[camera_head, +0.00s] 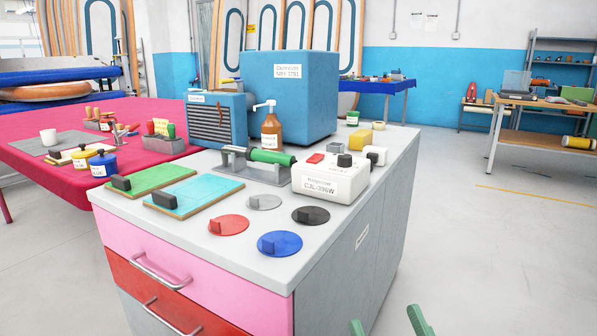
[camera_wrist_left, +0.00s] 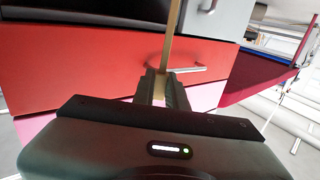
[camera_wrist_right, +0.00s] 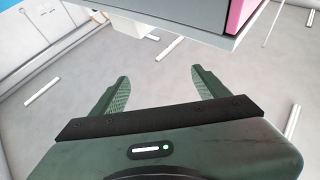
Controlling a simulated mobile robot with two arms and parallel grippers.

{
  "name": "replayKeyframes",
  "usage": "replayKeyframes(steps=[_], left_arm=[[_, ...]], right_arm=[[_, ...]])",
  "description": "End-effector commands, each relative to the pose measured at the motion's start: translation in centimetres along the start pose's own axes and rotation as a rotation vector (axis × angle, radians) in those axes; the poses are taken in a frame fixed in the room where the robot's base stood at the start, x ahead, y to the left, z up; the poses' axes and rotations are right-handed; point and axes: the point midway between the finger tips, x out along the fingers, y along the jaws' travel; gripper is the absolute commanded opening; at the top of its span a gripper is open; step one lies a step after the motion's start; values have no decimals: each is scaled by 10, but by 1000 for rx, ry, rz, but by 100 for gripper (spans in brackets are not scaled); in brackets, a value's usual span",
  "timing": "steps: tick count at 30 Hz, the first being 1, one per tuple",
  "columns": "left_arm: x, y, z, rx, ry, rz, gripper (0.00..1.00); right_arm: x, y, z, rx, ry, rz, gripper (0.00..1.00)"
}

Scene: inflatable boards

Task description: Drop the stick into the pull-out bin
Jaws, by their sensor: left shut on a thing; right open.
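The stick (camera_wrist_left: 173,38) is a thin, tan, wooden-looking rod in the left wrist view. My left gripper (camera_wrist_left: 163,80) is shut on it, and the stick runs from the fingers across the red drawer front. The left gripper is outside the head view. My right gripper (camera_head: 388,325) shows only its green fingertips at the bottom edge of the head view. In the right wrist view its fingers (camera_wrist_right: 160,85) are wide apart with nothing between them. I cannot clearly identify the pull-out bin; a dark area lies at the top left of the left wrist view.
The grey cabinet (camera_head: 345,255) has a pink drawer (camera_head: 200,265) above a red drawer (camera_head: 150,290), both with metal handles. Its top holds coloured discs, boards, a white box (camera_head: 330,180) and a bottle (camera_head: 271,132). A pink-red table (camera_head: 60,125) stands behind left. Floor at right is clear.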

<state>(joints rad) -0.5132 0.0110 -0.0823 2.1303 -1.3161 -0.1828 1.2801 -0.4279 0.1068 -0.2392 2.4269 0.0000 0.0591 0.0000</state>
Motion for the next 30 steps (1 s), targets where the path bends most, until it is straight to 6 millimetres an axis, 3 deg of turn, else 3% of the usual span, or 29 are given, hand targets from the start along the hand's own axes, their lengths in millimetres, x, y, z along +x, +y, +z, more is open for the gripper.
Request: replayKeyframes(steps=[9, 20, 21, 23, 30], left_arm=[[0, 0, 8, -1, 0, 0, 0], [0, 0, 8, -1, 0, 0, 0], [0, 0, 8, -1, 0, 0, 21], [0, 0, 8, -1, 0, 0, 38], [0, 0, 8, -1, 0, 0, 38]], right_arm=[[-3, -3, -29, 7, 159, -7, 75], [-3, -4, -33, 7, 179, -8, 75], [-3, -4, -33, 7, 179, -7, 75], [-3, -4, -33, 7, 179, -7, 75], [-3, -4, -33, 7, 178, -7, 75]])
